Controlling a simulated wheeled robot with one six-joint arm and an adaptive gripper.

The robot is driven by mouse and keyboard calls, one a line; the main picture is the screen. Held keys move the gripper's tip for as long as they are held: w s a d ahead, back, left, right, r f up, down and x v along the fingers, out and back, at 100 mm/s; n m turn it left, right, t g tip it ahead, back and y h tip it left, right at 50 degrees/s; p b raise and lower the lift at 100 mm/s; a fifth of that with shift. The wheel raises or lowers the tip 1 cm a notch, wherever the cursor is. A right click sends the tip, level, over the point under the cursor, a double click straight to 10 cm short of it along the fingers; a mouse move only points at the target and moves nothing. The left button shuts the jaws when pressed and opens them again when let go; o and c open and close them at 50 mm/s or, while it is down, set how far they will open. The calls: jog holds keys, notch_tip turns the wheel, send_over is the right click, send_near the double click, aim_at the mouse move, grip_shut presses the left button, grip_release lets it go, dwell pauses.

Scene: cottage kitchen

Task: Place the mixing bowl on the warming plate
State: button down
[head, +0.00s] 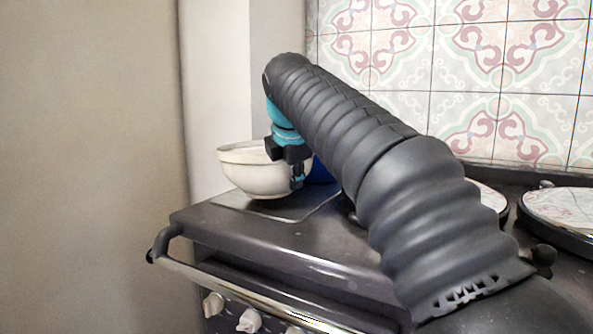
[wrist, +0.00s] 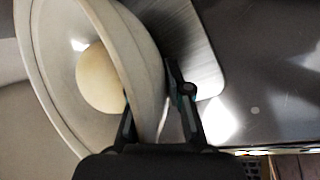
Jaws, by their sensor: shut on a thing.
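The mixing bowl (head: 250,178) is cream-white and upright at the left end of the dark stove top. My gripper (head: 297,172) is shut on the right side of its wall. In the wrist view, my gripper (wrist: 158,95) has one finger inside the bowl (wrist: 148,75) and one outside. The warming plate (head: 300,213) is a flat, grey metal plate under the bowl. Its rounded corner shows in the wrist view (wrist: 205,70). The bowl is over the plate, but I cannot tell whether its base touches it. My arm hides part of the plate's right side.
A blue object (head: 322,172) is partly hidden behind my gripper. Round hob lids (head: 560,205) are on the right of the stove top. A rail (head: 225,288) and knobs (head: 249,320) run along the stove's front. A wall stands close on the left, and tiles behind.

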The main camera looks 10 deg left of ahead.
jog(key=shift+f, duration=0.75)
jog(key=c, duration=1.1)
grip_release()
jog(key=shift+f, duration=0.25)
jog(key=p+v, duration=0.1)
jog(key=v, duration=1.1)
jog(key=shift+r+p, duration=0.1)
jog(key=shift+p, duration=0.25)
jog(key=shift+d, duration=0.1)
